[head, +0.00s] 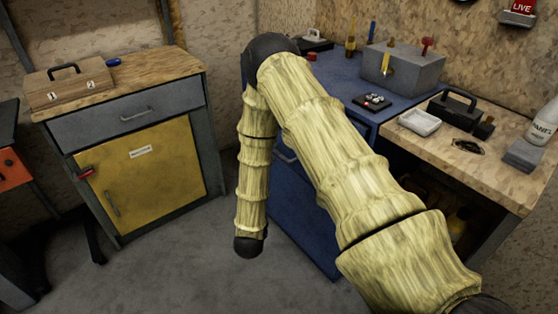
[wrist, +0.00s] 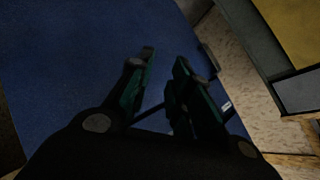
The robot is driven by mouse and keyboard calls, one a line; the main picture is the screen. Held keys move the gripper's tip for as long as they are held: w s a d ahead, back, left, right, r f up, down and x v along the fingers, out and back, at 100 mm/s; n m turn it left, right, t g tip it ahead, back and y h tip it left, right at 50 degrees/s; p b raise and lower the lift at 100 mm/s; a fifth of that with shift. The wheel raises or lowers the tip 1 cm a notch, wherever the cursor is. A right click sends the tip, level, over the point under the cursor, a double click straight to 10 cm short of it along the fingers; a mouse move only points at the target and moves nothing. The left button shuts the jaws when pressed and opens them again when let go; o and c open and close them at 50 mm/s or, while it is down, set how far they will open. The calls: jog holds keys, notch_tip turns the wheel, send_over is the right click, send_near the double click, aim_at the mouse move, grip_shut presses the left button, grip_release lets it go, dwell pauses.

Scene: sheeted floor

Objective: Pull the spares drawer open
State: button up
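The blue cabinet (head: 294,210) stands behind my arm in the head view, with a handle (head: 284,155) on its upper front. My arm hides much of that front. I cannot read which drawer is the spares drawer. In the wrist view, the blue cabinet (wrist: 80,80) fills the left and middle. A dark handle (wrist: 209,58) and a small white label (wrist: 226,105), too small to read, show just right of the fingers. My gripper (wrist: 164,56) has its fingers apart with nothing visible between them. The gripper does not show clearly in the head view.
A cabinet with a yellow door (head: 150,180) and grey drawer (head: 130,113) stands at left, a wooden box (head: 70,82) on top. A grey toolbox (head: 402,70) stands on the blue top. A wooden bench (head: 480,165) is at right. Grey floor (head: 185,262) is clear between.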

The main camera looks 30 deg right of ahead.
jog(key=w+d+r+m+h+b, duration=0.1)
jog(key=w+d+r+m+h, duration=0.3)
jog(key=w+d+r+m, duration=0.3)
jog(key=m+g+h+b, duration=0.1)
jog(key=m+g+h, duration=0.1)
jog(key=m+h, duration=0.35)
send_near(279, 155)
jog(key=d+m+y, duration=0.1)
jog(key=m+y, duration=0.1)
jog(key=shift+n, duration=0.25)
jog(key=x, duration=0.6)
jog(key=r+b+x, duration=0.1)
jog(key=x, duration=0.2)
jog(key=shift+w+d, duration=0.2)
jog(key=shift+d, duration=0.3)
grip_shut()
